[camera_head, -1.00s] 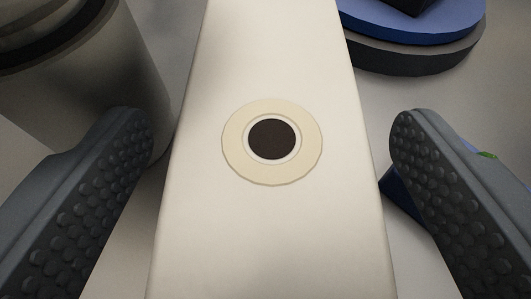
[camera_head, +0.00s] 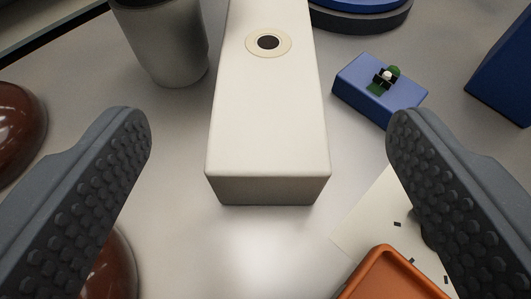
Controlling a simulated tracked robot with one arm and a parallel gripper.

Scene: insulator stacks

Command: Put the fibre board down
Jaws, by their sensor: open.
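A long cream block (camera_head: 267,120) lies on the grey surface, its near end facing me, in the upper middle of the view. A flat pale ring (camera_head: 283,47) with a white inner rim and a dark round centre (camera_head: 268,42) lies on its top; I cannot tell whether this ring is the fibre board. My gripper (camera_head: 268,125) is open and empty. Its two dark, studded fingers stand wide apart at left and right, nearer to me than the block, touching neither it nor the ring.
A grey cup-like vessel (camera_head: 168,45) stands left of the block. Glossy brown round things (camera_head: 15,130) are at the left. At right are a small blue block (camera_head: 355,85) with a green part on top, a white sheet (camera_head: 365,225) and an orange tray (camera_head: 375,265). Blue and dark discs (camera_head: 365,18) are behind.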

